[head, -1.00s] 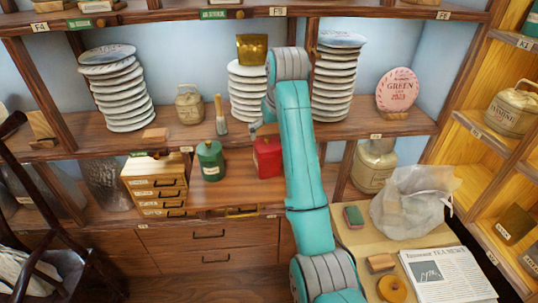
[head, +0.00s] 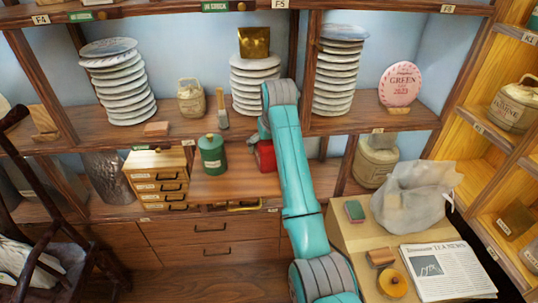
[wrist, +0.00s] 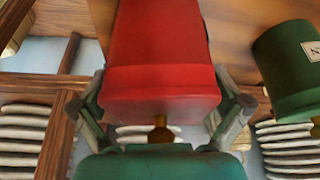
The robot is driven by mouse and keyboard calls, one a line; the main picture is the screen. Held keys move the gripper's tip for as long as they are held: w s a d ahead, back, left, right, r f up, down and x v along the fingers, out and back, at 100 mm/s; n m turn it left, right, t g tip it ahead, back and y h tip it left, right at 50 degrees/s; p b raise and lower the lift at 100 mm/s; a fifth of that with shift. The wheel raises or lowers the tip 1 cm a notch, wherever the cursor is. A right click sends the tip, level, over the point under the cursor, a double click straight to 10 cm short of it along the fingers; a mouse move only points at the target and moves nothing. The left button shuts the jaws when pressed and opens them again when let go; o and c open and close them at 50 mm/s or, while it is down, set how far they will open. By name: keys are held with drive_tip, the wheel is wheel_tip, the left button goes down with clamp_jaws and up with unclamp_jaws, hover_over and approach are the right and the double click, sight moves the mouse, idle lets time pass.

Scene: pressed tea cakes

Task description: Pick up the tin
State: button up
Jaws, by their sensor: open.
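A red tin (head: 265,157) stands on the shelf's lower counter, mostly hidden behind my arm in the head view. In the wrist view the red tin (wrist: 160,60) fills the upper middle, with a brass-coloured knob at its lid end. My gripper (wrist: 163,105) is open, with one finger on each side of the red tin. I cannot tell whether the fingers touch it. A green tin (head: 212,155) with a pale label stands to the left of the red one. It also shows at the right of the wrist view (wrist: 290,70), outside the fingers.
A small wooden drawer box (head: 158,182) stands left of the green tin. Stacked plates (head: 118,85), a beige canister (head: 190,98) and a brush (head: 222,110) are on the shelf above. A side table at right holds a newspaper (head: 448,270) and a plastic bag (head: 410,195).

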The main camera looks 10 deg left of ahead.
drive_tip(key=c, duration=1.2)
drive_tip(key=shift+o, duration=0.2)
drive_tip(key=shift+r, duration=0.1)
wheel_tip(320, 180, up, 10)
drive_tip(key=shift+f, duration=0.1)
